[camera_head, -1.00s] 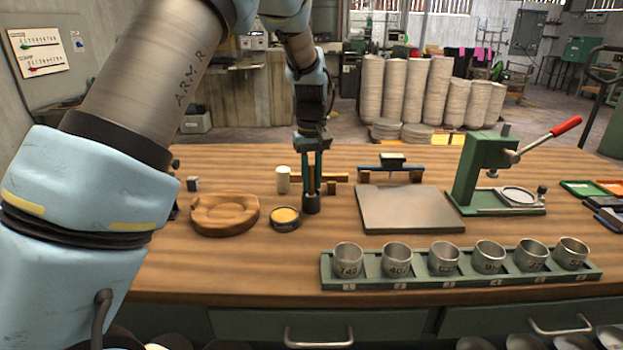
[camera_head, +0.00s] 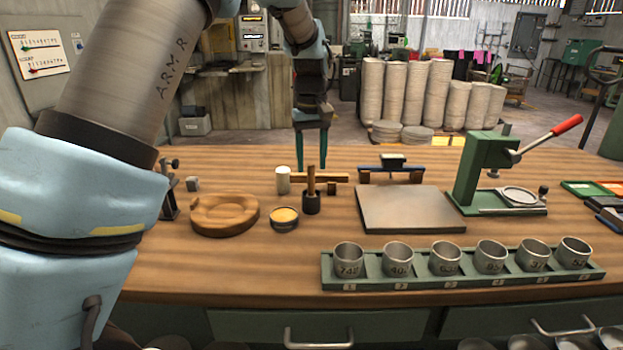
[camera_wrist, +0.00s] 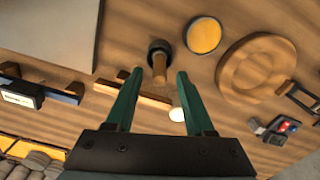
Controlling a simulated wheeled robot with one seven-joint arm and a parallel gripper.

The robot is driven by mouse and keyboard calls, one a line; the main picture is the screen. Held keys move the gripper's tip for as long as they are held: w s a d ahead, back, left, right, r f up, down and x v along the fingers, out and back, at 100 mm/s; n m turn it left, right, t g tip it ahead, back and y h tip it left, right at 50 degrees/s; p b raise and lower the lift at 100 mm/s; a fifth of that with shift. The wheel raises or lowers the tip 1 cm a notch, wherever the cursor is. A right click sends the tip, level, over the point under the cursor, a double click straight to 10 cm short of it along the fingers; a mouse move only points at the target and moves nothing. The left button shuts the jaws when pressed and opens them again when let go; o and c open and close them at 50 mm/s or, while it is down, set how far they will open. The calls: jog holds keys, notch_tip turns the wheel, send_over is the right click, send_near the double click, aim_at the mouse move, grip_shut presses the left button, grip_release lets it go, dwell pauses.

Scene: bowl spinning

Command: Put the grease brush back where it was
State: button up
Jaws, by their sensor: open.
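The grease brush (camera_head: 311,180) stands upright with its wooden handle up and its lower end in a small dark cup (camera_head: 312,204) on the bench. In the wrist view the brush handle (camera_wrist: 159,68) points toward the camera, and the dark cup (camera_wrist: 160,46) lies beyond the fingertips. My gripper (camera_head: 312,168) is open and empty, behind and above the brush in the head view. Its two green fingers (camera_wrist: 156,74) are spread apart in the wrist view. I see no contact with the brush.
A grease tin (camera_head: 285,217) and a round wooden block (camera_head: 224,214) stand left of the cup. A white cylinder (camera_head: 283,180) and a wooden bar (camera_head: 322,177) are close behind. A grey plate (camera_head: 411,210), a green press (camera_head: 482,170) and a rack of numbered cups (camera_head: 462,277) lie right.

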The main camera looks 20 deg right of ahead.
notch_tip(320, 180, up, 7)
jog(key=shift+f+b, duration=0.1)
jog(key=shift+b, duration=0.25)
jog(key=w+a+f, duration=0.2)
jog(key=a+f, duration=0.1)
jog(key=a, duration=0.9)
jog(key=shift+n+t, duration=0.4)
jog(key=shift+t, duration=0.4)
jog(key=s+a+f, duration=0.3)
jog(key=s+a, duration=0.1)
jog(key=a, duration=0.4)
jog(key=s+a+f, duration=0.3)
jog(key=s+a, duration=0.1)
jog(key=a, duration=0.4)
jog(key=s+a+f, duration=0.3)
jog(key=s+a, duration=0.1)
jog(key=a, duration=0.4)
jog(key=shift+s+a, duration=0.3)
